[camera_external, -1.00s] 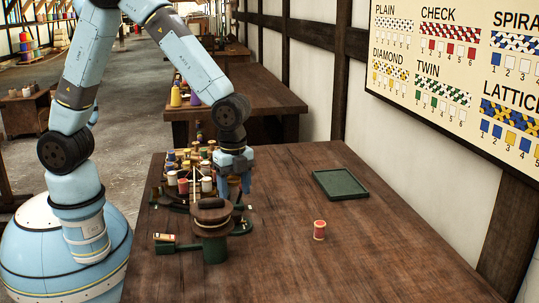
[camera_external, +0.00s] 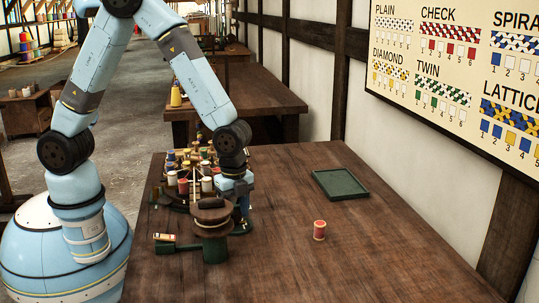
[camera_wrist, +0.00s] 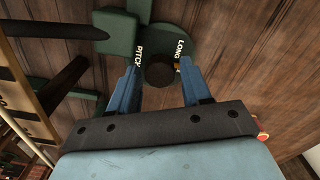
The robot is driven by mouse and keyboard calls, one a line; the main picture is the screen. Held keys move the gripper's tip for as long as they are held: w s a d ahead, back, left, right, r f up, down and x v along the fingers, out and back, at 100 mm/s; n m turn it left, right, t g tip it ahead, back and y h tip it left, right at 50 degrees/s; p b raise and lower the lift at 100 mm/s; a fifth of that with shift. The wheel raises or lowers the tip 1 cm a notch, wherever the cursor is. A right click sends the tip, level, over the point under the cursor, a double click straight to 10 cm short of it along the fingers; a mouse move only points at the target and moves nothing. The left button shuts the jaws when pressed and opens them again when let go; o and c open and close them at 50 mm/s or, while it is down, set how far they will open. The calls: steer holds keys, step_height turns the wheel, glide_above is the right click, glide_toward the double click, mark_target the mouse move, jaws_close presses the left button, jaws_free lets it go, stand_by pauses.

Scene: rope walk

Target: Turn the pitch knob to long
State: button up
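The pitch knob (camera_wrist: 159,72) is a dark round knob on a green base (camera_wrist: 163,40) in the wrist view. White labels reading "PITCH" on its left and "LONG" on its upper right are on the base. My gripper (camera_wrist: 158,76) has its two blue fingers apart, one on each side of the knob, with gaps showing between. Which way the knob points cannot be told.
Several thread spools (camera_external: 182,187) crowd the table left of my gripper. A red spool (camera_external: 319,230) and a green tray (camera_external: 340,184) stand to the right. The front right of the wooden table (camera_external: 370,265) is clear. A pattern board (camera_external: 455,75) hangs on the wall.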

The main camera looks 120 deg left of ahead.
steer(key=c, duration=0.8)
steer(key=shift+o, duration=0.2)
steer(key=shift+n, duration=0.3)
steer(key=n, duration=0.4)
steer(key=shift+n, duration=2.2)
steer(key=o, duration=1)
steer(key=shift+o, duration=0.2)
